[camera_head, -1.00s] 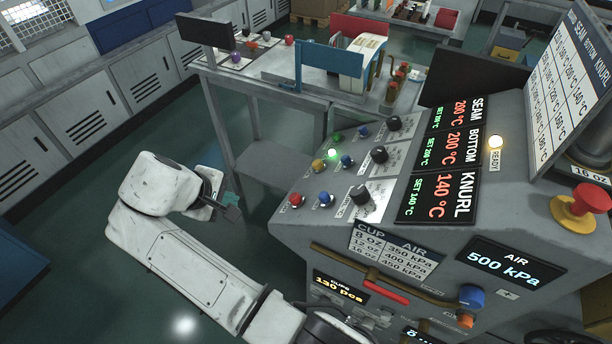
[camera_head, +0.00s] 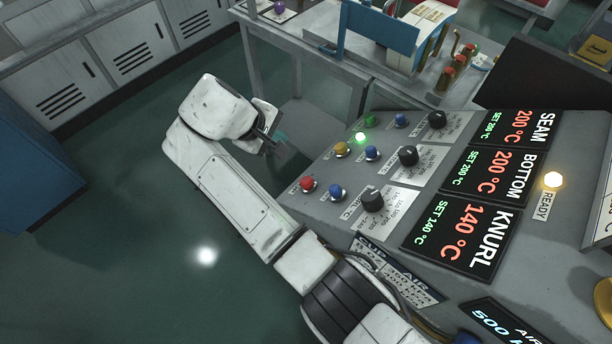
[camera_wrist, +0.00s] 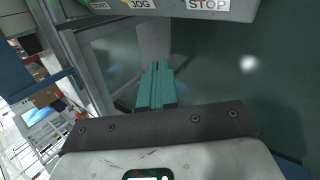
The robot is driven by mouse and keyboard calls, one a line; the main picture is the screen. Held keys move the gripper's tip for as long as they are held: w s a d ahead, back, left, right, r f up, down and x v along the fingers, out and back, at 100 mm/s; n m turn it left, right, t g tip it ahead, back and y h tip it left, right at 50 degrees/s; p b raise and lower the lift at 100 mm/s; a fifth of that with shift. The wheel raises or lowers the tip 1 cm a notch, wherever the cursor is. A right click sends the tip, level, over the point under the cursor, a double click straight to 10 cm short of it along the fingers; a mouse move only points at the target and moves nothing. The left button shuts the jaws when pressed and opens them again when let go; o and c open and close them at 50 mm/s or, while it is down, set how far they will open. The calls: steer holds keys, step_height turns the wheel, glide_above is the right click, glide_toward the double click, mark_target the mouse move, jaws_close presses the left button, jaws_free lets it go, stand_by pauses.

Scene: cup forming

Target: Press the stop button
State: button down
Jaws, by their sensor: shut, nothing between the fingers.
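The red button (camera_head: 307,184) sits at the lower left corner of the sloped control panel (camera_head: 330,212) in the head view. In the wrist view a STOP label (camera_wrist: 208,4) shows at the top edge, right of a JOG label (camera_wrist: 138,3); the red button itself is out of that view. My gripper (camera_head: 280,138) is just beyond the panel's left edge, up and left of the red button, touching nothing that I can see. Its teal fingers are together and empty in the wrist view (camera_wrist: 157,68).
Close to the red button are a yellow button (camera_head: 342,150), a blue button (camera_head: 336,191) and a black knob (camera_head: 372,199). A lit green lamp (camera_head: 360,138) is farther up. A metal table (camera_head: 345,75) stands behind. Open floor (camera_head: 140,250) lies left of my arm.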

steer(key=shift+s+d+f+b, duration=0.3)
steer(key=shift+s+d+f, duration=0.3)
steer(key=shift+f, duration=0.55)
steer(key=shift+s+d+f+b, duration=0.4)
steer(key=shift+d+f, duration=0.3)
steer(key=shift+f, duration=0.5)
steer(key=shift+s+d+f+b, duration=0.2)
steer(key=shift+s+d+f, duration=0.4)
steer(key=shift+f, duration=0.55)
steer(key=shift+s+d+f+p, duration=0.35)
steer(key=shift+d+f, duration=0.15)
steer(key=shift+f, duration=0.25)
stand_by(0.5)
steer(key=shift+r, duration=0.1)
steer(key=shift+w+a+r+p, duration=0.35)
steer(key=shift+a+r+p, duration=0.1)
steer(key=shift+r, duration=0.2)
steer(key=r, duration=0.1)
steer(key=w+a+r+p, duration=0.1)
steer(key=a+r, duration=0.1)
steer(key=r, duration=0.1)
steer(key=shift+w+a, duration=0.15)
steer(key=shift+w, duration=0.25)
